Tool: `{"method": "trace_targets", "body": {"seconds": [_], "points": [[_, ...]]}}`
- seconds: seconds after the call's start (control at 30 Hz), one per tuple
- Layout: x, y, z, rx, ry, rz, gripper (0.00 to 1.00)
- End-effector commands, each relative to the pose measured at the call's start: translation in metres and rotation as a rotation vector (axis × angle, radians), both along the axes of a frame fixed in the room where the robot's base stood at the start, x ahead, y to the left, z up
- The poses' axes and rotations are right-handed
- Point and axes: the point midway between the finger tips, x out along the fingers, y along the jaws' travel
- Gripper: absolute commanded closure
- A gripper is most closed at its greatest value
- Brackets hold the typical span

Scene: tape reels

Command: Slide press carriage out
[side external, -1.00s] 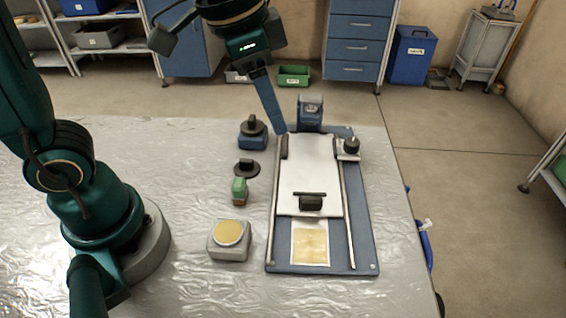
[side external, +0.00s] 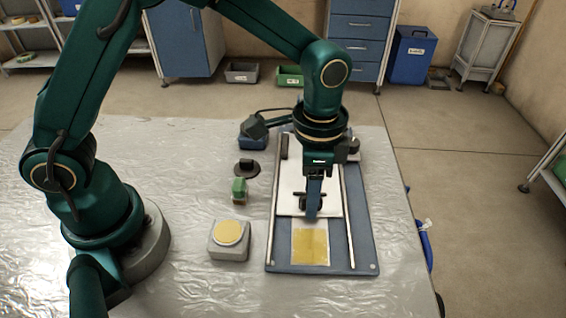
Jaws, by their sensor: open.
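The press (side external: 367,250) is a blue base plate with two rails on the right half of the table. Its white carriage plate (side external: 290,186) lies between the rails over the rear and middle part. A black handle (side external: 298,201) stands near the carriage's front edge, partly hidden. My gripper (side external: 312,212) points down at this handle, its blue fingers in front of or around it; I cannot tell whether they touch it. A yellow sheet with a pale border (side external: 311,246) lies on the base plate in front of the carriage.
Left of the press stand a grey block with a yellow disc (side external: 230,236), a small green-topped stamp (side external: 239,190), a black knobbed disc (side external: 247,168) and a blue block (side external: 252,140). The table front is clear. Drawers and bins stand on the floor behind.

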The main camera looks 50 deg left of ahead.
Motion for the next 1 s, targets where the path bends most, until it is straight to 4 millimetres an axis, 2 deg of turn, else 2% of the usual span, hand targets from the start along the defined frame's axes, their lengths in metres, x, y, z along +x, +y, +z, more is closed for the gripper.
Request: {"method": "trace_targets", "body": {"seconds": [0.3, 0.33, 0.4, 0.47, 1.0], "points": [[0.0, 0.0001, -0.0052, -0.001, -0.001, 0.001, 0.5], [0.0, 0.0001, -0.0051, -0.001, -0.001, 0.001, 0.54], [0.0, 0.0001, -0.005, -0.001, -0.001, 0.001, 0.81], [0.0, 0.0001, -0.005, -0.001, -0.001, 0.001, 1.0], [0.0, 0.0003, -0.0045, -0.001, -0.001, 0.001, 1.0]]}}
